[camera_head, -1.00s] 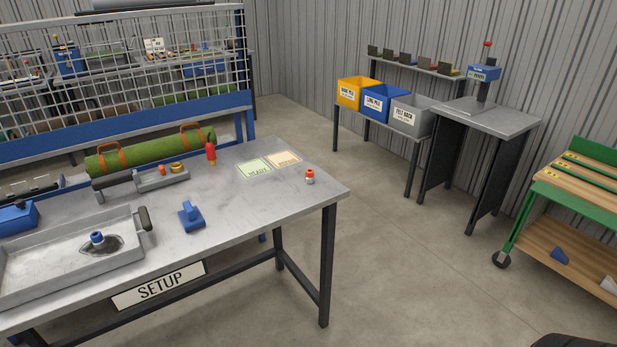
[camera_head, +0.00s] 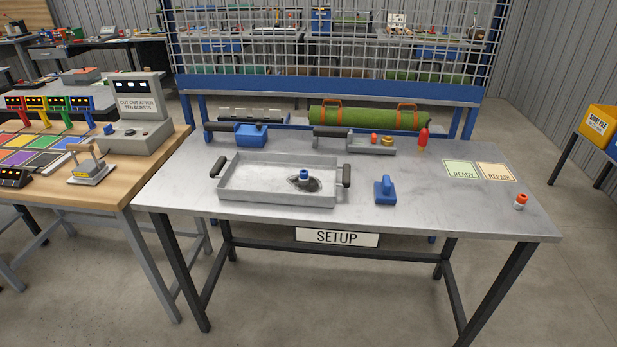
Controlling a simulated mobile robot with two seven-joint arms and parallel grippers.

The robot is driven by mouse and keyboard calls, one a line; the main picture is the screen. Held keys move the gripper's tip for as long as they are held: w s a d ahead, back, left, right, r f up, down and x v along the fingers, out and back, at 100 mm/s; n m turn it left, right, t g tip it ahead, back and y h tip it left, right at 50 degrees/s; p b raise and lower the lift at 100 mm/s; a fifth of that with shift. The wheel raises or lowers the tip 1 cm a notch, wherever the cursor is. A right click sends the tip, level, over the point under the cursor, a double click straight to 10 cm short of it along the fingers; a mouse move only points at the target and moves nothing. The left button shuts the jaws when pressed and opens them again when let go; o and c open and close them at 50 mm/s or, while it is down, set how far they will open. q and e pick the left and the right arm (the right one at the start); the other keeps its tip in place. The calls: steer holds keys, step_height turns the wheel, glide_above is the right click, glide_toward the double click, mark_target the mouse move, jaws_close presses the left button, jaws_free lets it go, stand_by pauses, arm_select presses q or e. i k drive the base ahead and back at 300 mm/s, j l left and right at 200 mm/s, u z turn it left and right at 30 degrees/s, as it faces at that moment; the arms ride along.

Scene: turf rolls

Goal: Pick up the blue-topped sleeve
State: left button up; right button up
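A small sleeve with a blue top (camera_head: 303,175) stands in the grey two-handled tray (camera_head: 245,199) on the metal setup table. A dark patch (camera_head: 312,184) lies around its base on the tray floor. Neither of my grippers shows in the head view.
The setup table (camera_head: 440,213) also holds a blue block with a handle (camera_head: 385,192), a blue box (camera_head: 251,135), a green roll (camera_head: 365,118), a red-topped piece (camera_head: 423,138) and an orange-capped piece (camera_head: 520,202). A wooden bench (camera_head: 150,168) adjoins on the left. The table's front right is mostly clear.

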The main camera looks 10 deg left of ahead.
mark_target(303, 179)
steer(key=u, duration=0.9)
steer(key=l+u, duration=0.75)
steer(key=u, duration=0.2)
steer(key=k+l+u, duration=0.15)
steer(key=l, duration=0.15)
steer(key=l+u, duration=0.15)
steer(key=l, duration=0.15)
steer(key=k+l+u, duration=0.15)
steer(key=l, duration=0.1)
